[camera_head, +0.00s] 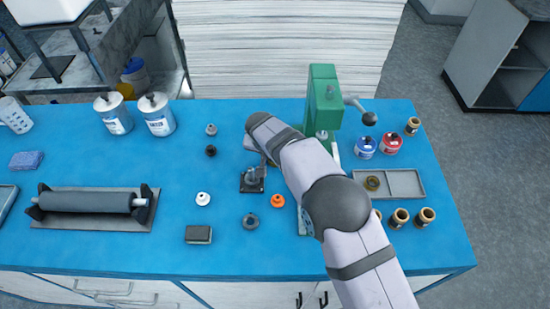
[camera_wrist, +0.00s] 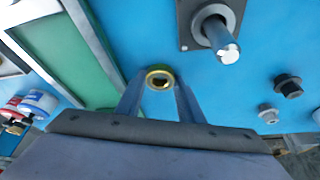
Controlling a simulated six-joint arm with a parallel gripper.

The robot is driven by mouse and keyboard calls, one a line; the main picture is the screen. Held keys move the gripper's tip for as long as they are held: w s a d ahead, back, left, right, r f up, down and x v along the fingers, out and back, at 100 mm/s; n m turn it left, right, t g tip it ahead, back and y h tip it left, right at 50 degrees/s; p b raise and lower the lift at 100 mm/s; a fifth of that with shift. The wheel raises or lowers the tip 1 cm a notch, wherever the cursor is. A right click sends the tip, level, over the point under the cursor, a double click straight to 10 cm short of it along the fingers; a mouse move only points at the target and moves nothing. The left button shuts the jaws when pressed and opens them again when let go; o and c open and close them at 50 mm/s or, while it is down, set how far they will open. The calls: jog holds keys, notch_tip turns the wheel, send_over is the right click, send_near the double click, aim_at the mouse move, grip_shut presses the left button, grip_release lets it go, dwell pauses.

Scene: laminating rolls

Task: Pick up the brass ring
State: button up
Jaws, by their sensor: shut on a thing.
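My gripper (camera_wrist: 160,82) is shut on a brass ring (camera_wrist: 159,72), which sits between the fingertips in the wrist view with its hole showing. The ring is held above the blue table. In the head view my arm hides most of the gripper, and I cannot make out the held ring. A metal post on a dark square base (camera_wrist: 218,38) stands to the right of the ring in the wrist view, apart from it. The same post and base (camera_head: 252,182) show beside the gripper in the head view.
A green press (camera_head: 323,105) stands behind my arm. A grey tray (camera_head: 405,184) at the right holds another dark gold ring (camera_head: 372,183). An orange piece (camera_head: 278,201), a dark ring (camera_head: 250,221) and a roller (camera_head: 90,202) are on the table. Blue (camera_head: 365,147) and red (camera_head: 391,144) tins stand right.

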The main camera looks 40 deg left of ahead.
jog(key=shift+r, duration=0.1)
notch_tip(320, 180, up, 17)
jog(key=s+a, duration=0.1)
jog(key=s, duration=0.2)
jog(key=s+d+f+n+g+y, duration=0.1)
jog(key=s+d+f+n, duration=0.1)
jog(key=s+n, duration=0.4)
jog(key=shift+s+f+y, duration=0.4)
jog(key=shift+s+f, duration=0.2)
dwell(0.6)
jog(key=shift+f, duration=0.2)
jog(key=shift+d+f+b, duration=0.1)
jog(key=shift+f+b, duration=1.95)
jog(key=shift+f, duration=0.55)
